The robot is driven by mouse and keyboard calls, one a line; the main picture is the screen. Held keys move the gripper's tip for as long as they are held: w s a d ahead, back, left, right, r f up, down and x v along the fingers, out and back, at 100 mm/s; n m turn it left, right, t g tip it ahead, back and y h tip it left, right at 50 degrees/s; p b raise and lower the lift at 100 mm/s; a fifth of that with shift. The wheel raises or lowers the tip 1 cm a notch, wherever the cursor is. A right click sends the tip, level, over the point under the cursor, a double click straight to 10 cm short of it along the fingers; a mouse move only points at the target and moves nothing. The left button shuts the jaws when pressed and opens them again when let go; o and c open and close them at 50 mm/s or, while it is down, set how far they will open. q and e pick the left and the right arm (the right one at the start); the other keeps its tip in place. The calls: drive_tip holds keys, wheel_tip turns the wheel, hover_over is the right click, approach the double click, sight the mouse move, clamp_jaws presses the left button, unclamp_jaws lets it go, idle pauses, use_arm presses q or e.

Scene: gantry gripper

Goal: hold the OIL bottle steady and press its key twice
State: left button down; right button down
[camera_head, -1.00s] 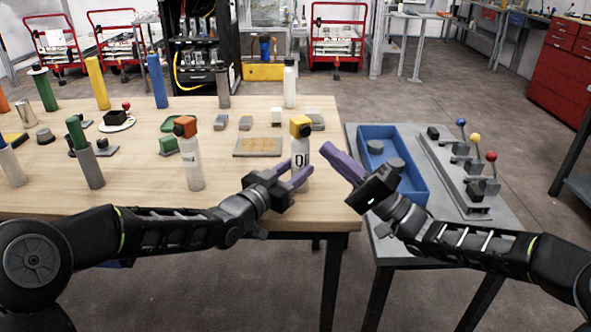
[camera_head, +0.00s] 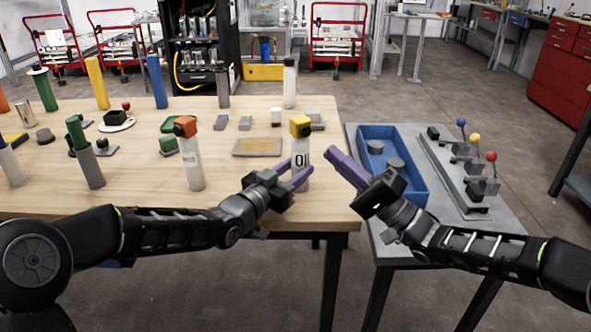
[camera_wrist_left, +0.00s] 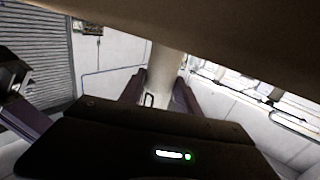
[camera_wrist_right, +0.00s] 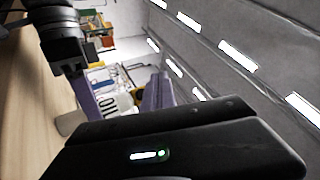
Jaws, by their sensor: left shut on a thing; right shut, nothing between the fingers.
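The OIL bottle (camera_head: 300,157) is white with a yellow and black top, its key (camera_head: 300,120). It stands upright near the table's right end. My left gripper (camera_head: 298,176) is shut around its lower body; the left wrist view shows the pale bottle (camera_wrist_left: 163,75) between the fingers. My right gripper (camera_head: 342,160) is shut and empty, to the right of the bottle and apart from it, its purple fingers pointing up and left. The right wrist view shows the lettered bottle (camera_wrist_right: 108,103) beside the left gripper's finger.
A white bottle with an orange top (camera_head: 190,160) stands to the left on the wooden table (camera_head: 240,205). A blue tray (camera_head: 412,165) and a lever panel (camera_head: 455,170) sit on the grey side table. Several cylinders stand farther left.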

drive_tip(key=w+a, duration=0.3)
drive_tip(key=w, duration=0.3)
drive_tip(key=shift+w+a, duration=0.3)
drive_tip(key=shift+w, duration=0.1)
drive_tip(key=shift+w, duration=0.1)
idle(1.7)
drive_tip(key=shift+w+a, duration=0.2)
drive_tip(key=shift+w, duration=0.1)
drive_tip(key=shift+s, duration=0.1)
idle(0.3)
drive_tip(key=shift+s+d, duration=0.2)
drive_tip(key=shift+s, duration=0.1)
drive_tip(key=shift+s, duration=0.15)
drive_tip(key=s+d, duration=0.2)
drive_tip(key=s, duration=0.3)
drive_tip(key=shift+d, duration=0.4)
idle(1.2)
